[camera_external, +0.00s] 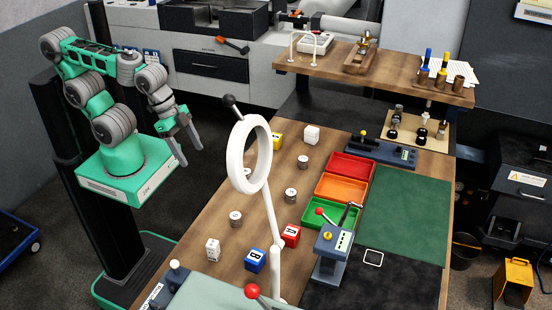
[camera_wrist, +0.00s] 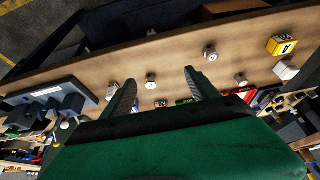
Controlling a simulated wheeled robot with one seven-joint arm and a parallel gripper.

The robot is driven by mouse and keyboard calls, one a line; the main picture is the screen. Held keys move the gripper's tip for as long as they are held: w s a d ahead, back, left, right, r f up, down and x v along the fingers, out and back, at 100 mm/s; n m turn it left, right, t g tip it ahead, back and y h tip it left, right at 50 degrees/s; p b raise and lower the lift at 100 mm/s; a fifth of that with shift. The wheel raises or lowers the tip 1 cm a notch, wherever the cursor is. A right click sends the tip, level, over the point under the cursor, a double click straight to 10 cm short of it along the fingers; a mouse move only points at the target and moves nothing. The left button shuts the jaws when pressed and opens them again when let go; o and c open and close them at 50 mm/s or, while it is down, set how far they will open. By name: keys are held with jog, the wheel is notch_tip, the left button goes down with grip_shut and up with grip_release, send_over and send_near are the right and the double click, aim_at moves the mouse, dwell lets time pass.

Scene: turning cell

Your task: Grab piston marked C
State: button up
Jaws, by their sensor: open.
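Several small grey cylinders that look like pistons stand on the wooden table. In the external view they are a far one (camera_external: 303,162), a middle one (camera_external: 290,195) and a near one (camera_external: 235,219). In the wrist view I see a piston with a dark mark on top (camera_wrist: 211,54), one between my fingers in the picture (camera_wrist: 151,81) and one to the right (camera_wrist: 241,79). The marks are too small to read, so I cannot tell which is C. My gripper (camera_external: 191,156) is open and empty, left of the table; its fingers also show in the wrist view (camera_wrist: 160,77).
Lettered yellow (camera_external: 277,141), red (camera_external: 290,236) and blue (camera_external: 254,260) blocks and white blocks (camera_external: 312,134) (camera_external: 212,250) stand among the pistons. A white ring magnifier on a stand (camera_external: 268,200) rises over the table. Red, orange and green trays (camera_external: 340,188) lie to the right.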

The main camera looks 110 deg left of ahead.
jog(key=shift+c, duration=0.9)
jog(key=n+y+b, duration=0.8)
jog(key=n+b, duration=0.2)
jog(key=b, duration=0.3)
send_near(301, 160)
jog(key=shift+t, duration=0.4)
jog(key=d, duration=0.1)
jog(key=s+d+f, duration=0.1)
jog(key=d, duration=0.1)
jog(key=s+d+f, duration=0.1)
jog(key=shift+s+d+f, duration=0.15)
jog(key=shift+s+d, duration=0.1)
jog(key=shift+d, duration=0.05)
jog(key=w+a+f+n+y+b, duration=0.1)
jog(key=w+a+n+y, duration=0.1)
jog(key=a+y, duration=0.1)
jog(key=w+a+f+n+y+b, duration=0.1)
jog(key=w+a, duration=0.1)
jog(key=shift+a+f+n+b, duration=0.15)
jog(key=shift+f+n+b, duration=0.15)
jog(key=shift+b, duration=0.05)
jog(key=shift+y, duration=0.3)
jog(key=p+x, duration=0.2)
jog(key=x, duration=0.5)
jog(key=shift+a+f, duration=0.1)
jog(key=shift+a, duration=0.3)
jog(key=shift+d, duration=0.1)
jog(key=shift+c, duration=0.6)
grip_shut()
